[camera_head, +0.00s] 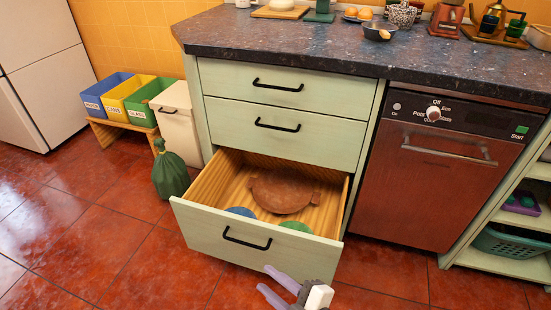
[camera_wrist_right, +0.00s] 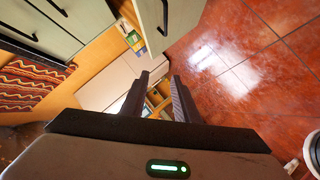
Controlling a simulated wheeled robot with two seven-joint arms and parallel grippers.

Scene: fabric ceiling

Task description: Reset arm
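My right gripper (camera_head: 274,284) shows at the bottom edge of the head view, in front of the open bottom drawer (camera_head: 215,226). Its two fingers point left and stand apart with nothing between them. In the right wrist view my right gripper (camera_wrist_right: 160,82) also shows two dark fingers with an empty gap. It touches nothing that I can see. My left gripper is in neither view.
The pulled-out drawer holds a brown round pot-like item (camera_head: 283,190), a blue item (camera_head: 241,212) and a green item (camera_head: 297,226). A dishwasher (camera_head: 420,185) stands right of it. Bins (camera_head: 147,106) and a green bag (camera_head: 170,175) are left. Red tile floor (camera_head: 90,240) is clear.

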